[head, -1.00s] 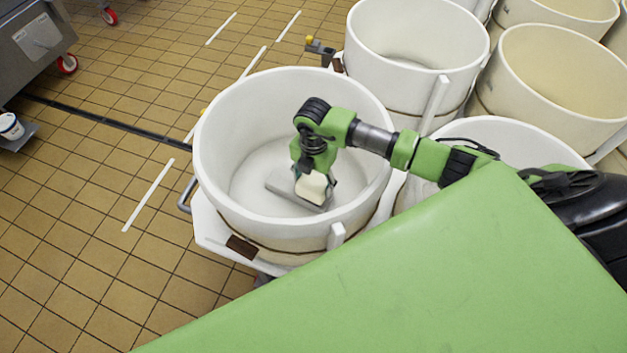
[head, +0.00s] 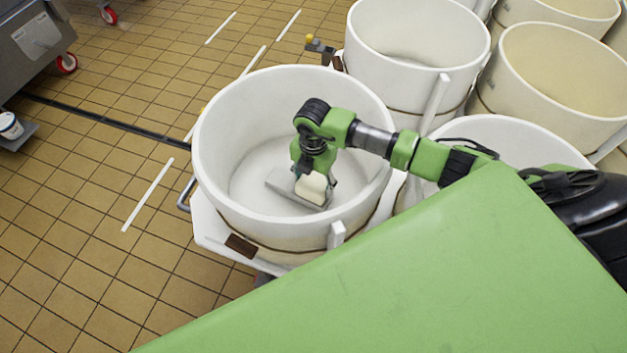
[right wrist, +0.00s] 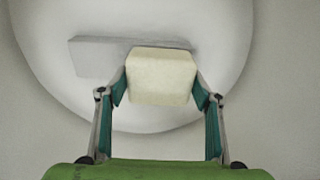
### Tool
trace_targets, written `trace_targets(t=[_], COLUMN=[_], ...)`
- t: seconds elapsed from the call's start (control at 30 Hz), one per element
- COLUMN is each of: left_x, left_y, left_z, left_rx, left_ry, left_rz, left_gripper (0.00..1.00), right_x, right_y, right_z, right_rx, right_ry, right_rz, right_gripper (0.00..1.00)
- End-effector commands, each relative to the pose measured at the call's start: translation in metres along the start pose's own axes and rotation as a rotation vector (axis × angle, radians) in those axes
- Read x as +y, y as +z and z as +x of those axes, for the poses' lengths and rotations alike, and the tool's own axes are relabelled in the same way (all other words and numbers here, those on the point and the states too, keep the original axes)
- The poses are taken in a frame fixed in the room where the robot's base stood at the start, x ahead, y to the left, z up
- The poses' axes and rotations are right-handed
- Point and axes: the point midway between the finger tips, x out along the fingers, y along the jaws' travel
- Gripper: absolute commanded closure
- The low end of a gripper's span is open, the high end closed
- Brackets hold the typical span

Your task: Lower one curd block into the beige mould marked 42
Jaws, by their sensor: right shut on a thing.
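A pale cream curd block (head: 311,187) is held between the fingers of my right gripper (head: 313,176), inside a large white round mould (head: 222,130). In the right wrist view the curd block (right wrist: 161,77) sits between the two teal finger pads of my right gripper (right wrist: 161,92). A flat grey slab (head: 281,184) lies at the mould's bottom beside and behind the block; it also shows in the right wrist view (right wrist: 92,57). I cannot tell whether the block touches the slab or the floor of the mould. No number 42 is readable. My left gripper is out of view.
More white moulds (head: 417,32) and beige moulds (head: 563,75) stand close together at the upper right. My green body panel fills the lower right. Tiled floor (head: 70,215) is open at left, with a steel cart (head: 35,45) at the upper left.

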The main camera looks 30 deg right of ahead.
Motion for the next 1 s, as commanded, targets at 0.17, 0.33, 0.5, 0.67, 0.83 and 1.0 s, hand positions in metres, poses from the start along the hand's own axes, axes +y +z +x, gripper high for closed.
trace_targets(t=[0.17, 0.33, 0.5, 0.67, 0.83, 1.0], left_x=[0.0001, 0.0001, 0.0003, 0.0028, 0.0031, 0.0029], left_y=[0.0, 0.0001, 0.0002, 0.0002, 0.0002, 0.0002], left_z=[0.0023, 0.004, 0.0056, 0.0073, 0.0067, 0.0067], left_rx=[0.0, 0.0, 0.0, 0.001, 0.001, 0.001], left_ry=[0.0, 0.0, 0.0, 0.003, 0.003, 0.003], left_rz=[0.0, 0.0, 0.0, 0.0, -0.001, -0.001], left_gripper=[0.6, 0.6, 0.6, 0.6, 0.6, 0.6], right_x=[0.0005, 0.0005, 0.0004, 0.0004, 0.0005, 0.0004], right_y=[0.0, 0.0, 0.0, 0.0, 0.0, -0.0001], right_z=[0.0026, 0.005, 0.0073, 0.0097, 0.009, 0.009], right_rx=[0.0, 0.0, 0.0, 0.0, 0.0, 0.0], right_ry=[0.001, 0.001, 0.001, 0.001, 0.001, 0.001], right_rz=[0.0, 0.0, 0.0, 0.0, 0.0, 0.0], right_gripper=[0.73, 0.73, 0.73, 0.73, 0.73, 0.22])
